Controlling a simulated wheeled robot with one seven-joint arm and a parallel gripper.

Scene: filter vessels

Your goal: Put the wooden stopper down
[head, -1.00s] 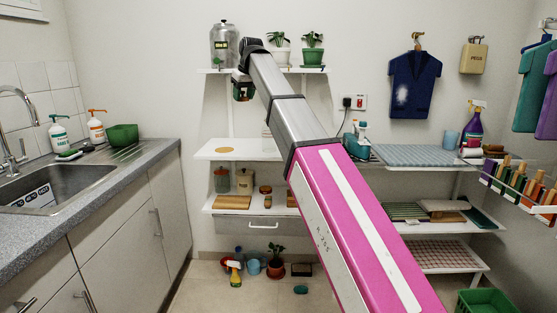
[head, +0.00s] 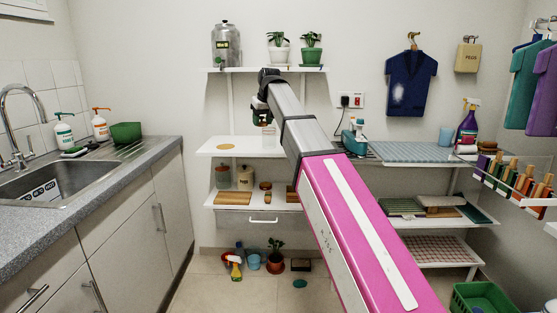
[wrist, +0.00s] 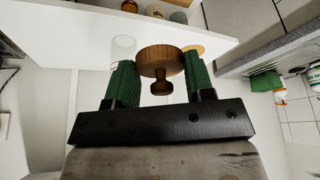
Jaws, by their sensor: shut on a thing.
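The wooden stopper (wrist: 160,62) is a brown round disc with a small knob, seen in the wrist view. My gripper (wrist: 158,68) is shut on it, with a green finger at each side of the disc. In the head view my gripper (head: 261,114) is above the middle white shelf (head: 211,150), near its centre. I cannot make out the stopper clearly there. A round tan mat (head: 226,147) lies on that shelf, left of the gripper. A clear glass vessel (head: 268,138) stands on the shelf below the gripper; it shows faintly in the wrist view (wrist: 122,46).
A metal vessel (head: 226,45) and two potted plants stand on the upper shelf (head: 250,70). Jars (head: 244,177) and a wooden board (head: 233,198) are on the lower shelf. A blue-white iron (head: 354,135) stands to the right. The middle shelf's left part is largely bare.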

